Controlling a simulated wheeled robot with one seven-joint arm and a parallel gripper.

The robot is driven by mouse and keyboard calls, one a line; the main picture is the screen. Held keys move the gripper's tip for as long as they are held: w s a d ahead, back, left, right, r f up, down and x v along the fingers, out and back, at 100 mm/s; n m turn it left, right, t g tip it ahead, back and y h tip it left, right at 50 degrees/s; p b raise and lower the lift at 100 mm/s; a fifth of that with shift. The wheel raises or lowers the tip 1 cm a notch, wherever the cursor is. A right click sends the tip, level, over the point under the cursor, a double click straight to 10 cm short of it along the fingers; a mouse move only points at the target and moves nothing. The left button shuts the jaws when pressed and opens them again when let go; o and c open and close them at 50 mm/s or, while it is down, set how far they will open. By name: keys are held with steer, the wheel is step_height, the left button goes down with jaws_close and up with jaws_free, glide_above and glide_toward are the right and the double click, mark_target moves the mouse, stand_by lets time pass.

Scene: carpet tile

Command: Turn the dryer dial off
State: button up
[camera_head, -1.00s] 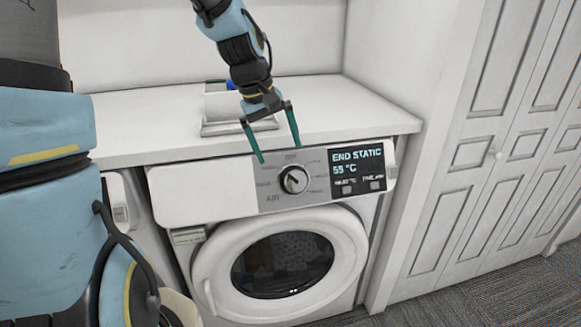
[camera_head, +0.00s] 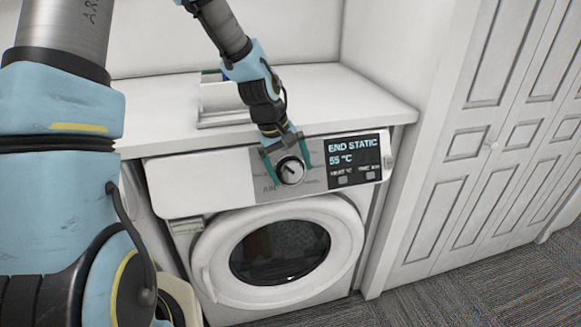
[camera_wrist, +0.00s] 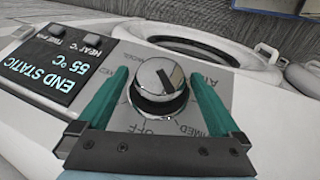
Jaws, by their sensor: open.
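The dryer (camera_head: 190,185) is a white front-loader under a white counter. Its round silver dial (camera_head: 291,171) has a dark pointer line and sits on a grey panel left of the display. In the wrist view the dial (camera_wrist: 158,85) lies between the two green fingers, with a gap on each side. The OFF mark shows near the gripper's palm, and the pointer line does not point at it. My gripper (camera_head: 288,172) is open, with its fingers on either side of the dial. The display (camera_head: 353,158) reads END STATIC and 55 °C.
A white counter (camera_head: 340,95) overhangs the dryer, and a white tray-like holder (camera_head: 222,100) stands on it behind my arm. The round door (camera_head: 279,252) is shut below the panel. White panelled doors (camera_head: 465,150) stand to the right; the carpet (camera_head: 440,285) is clear.

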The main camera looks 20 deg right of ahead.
steer(key=c, duration=1.3)
steer(key=shift+o, duration=0.2)
steer(key=m+y, duration=0.1)
steer(key=y, duration=0.2)
steer(key=shift+d+r+m, duration=0.1)
steer(key=shift+d+m, duration=0.2)
steer(key=shift+m, duration=0.1)
steer(key=shift+d+m+t+y, duration=0.1)
steer(key=shift+m+t+y, duration=0.15)
steer(key=shift+m+y, duration=0.65)
steer(key=shift+d+m+t+y, duration=0.1)
steer(key=shift+m+t+y, duration=0.2)
steer(key=shift+y, duration=1.1)
steer(key=o, duration=1.3)
steer(key=shift+c, duration=0.2)
